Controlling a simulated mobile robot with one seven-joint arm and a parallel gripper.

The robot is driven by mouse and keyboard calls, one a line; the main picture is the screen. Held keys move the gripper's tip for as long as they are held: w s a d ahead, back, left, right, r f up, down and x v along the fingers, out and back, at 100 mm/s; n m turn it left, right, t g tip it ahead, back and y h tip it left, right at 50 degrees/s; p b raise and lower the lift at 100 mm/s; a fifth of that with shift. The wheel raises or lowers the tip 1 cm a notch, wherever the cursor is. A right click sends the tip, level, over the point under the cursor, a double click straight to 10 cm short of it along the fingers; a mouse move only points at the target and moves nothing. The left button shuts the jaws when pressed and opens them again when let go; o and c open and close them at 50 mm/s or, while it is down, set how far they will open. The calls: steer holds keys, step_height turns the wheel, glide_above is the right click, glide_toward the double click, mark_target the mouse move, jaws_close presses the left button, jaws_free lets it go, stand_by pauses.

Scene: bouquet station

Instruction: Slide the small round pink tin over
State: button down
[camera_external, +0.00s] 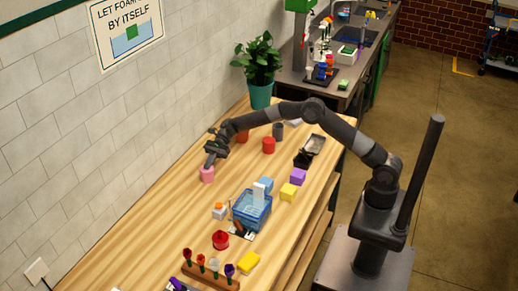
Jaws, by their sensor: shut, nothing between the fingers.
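The small round pink tin (207,175) stands on the wooden table near the wall side. My gripper (210,163) is pointed down right at the tin, at its upper edge. The fingers are shut with nothing held between them. The fingertips overlap the top of the tin in this view, and I cannot tell whether they touch it. My arm reaches across the table from the right.
A red tin (268,146) stands right of the gripper. A blue clear container (252,208), a purple block (298,177) and a yellow block (288,192) lie toward the front right. A potted plant (260,65) stands at the back. The table left of the pink tin is clear.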

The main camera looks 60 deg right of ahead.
steer(key=shift+d+f, duration=0.1)
steer(key=shift+f, duration=0.3)
